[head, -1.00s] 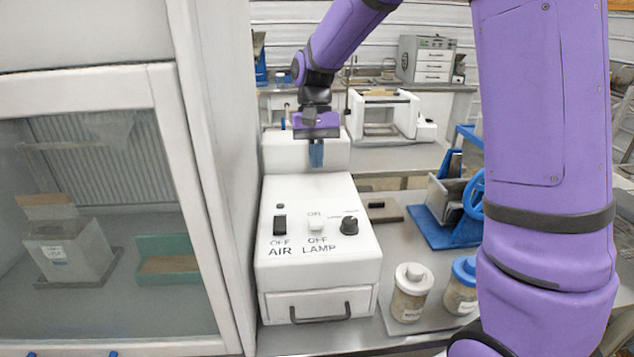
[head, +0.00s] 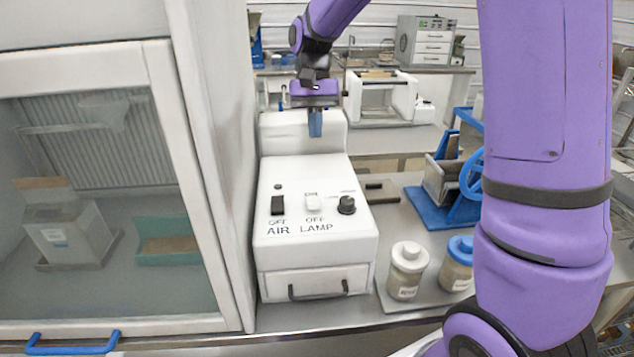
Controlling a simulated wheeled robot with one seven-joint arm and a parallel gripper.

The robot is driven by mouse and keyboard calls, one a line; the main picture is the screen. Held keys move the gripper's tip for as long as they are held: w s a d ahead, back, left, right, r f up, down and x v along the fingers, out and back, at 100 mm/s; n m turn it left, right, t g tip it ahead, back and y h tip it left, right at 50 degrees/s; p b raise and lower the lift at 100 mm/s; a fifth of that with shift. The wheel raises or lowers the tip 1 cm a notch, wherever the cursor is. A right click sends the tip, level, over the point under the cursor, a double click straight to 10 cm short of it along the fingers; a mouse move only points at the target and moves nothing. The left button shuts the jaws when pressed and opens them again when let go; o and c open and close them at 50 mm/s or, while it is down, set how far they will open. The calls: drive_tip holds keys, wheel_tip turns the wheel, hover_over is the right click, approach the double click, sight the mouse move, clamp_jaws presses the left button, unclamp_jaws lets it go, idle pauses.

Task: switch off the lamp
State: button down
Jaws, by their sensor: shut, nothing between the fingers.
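A white control box (head: 340,240) stands on the bench beside the glass-fronted cabinet. On its sloped top are a black AIR switch (head: 278,205), a white LAMP switch (head: 313,203) with OFF lettered below it, and a black knob (head: 346,205). The lamp itself cannot be made out. My gripper (head: 315,132) points down above the rear of the box, behind and above the LAMP switch and apart from it. Its blue fingers are together and hold nothing.
The cabinet (head: 205,200) with a blue handle (head: 72,344) borders the box on the left. A white-lidded jar (head: 408,272) and a blue-lidded jar (head: 458,265) stand to the right. A blue-wheeled device (head: 450,190) is behind them. A drawer handle (head: 318,290) sticks out in front.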

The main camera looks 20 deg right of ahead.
sight(318, 202)
drive_tip(key=x, duration=1.4)
drive_tip(key=shift+s+f+t, duration=0.25)
drive_tip(key=shift+t, duration=0.15)
drive_tip(key=shift+w, duration=0.15)
drive_tip(key=shift+w+d+r, duration=0.15)
drive_tip(key=shift+w+d, duration=0.1)
drive_tip(key=shift+w, duration=0.45)
